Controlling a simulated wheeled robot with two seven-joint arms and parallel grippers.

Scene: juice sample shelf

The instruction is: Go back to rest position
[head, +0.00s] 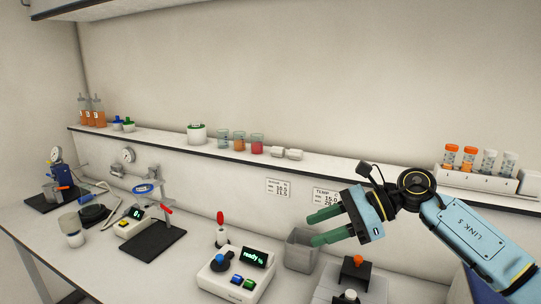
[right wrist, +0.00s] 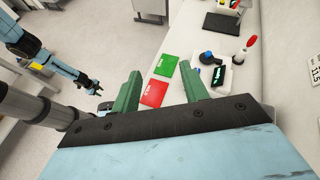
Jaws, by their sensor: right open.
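My right gripper (head: 313,229) comes in from the right in the head view, above the bench and in front of the wall shelf. Its two green fingers are apart with nothing between them. In the right wrist view the same gripper (right wrist: 160,72) is open and empty. Beyond its fingers lie a green card (right wrist: 166,64) and a red card (right wrist: 154,93) on the bench. My left gripper (right wrist: 94,87) is small at the left of the right wrist view, away from the bench; its jaws are too small to judge. It is not in the head view.
The shelf (head: 330,166) holds several sample cups, orange bottles and a rack of orange-capped tubes (head: 478,180). Below stand a device reading "ready" (head: 233,273), a grey bin (head: 300,250) and a grey device with an orange knob (head: 352,279).

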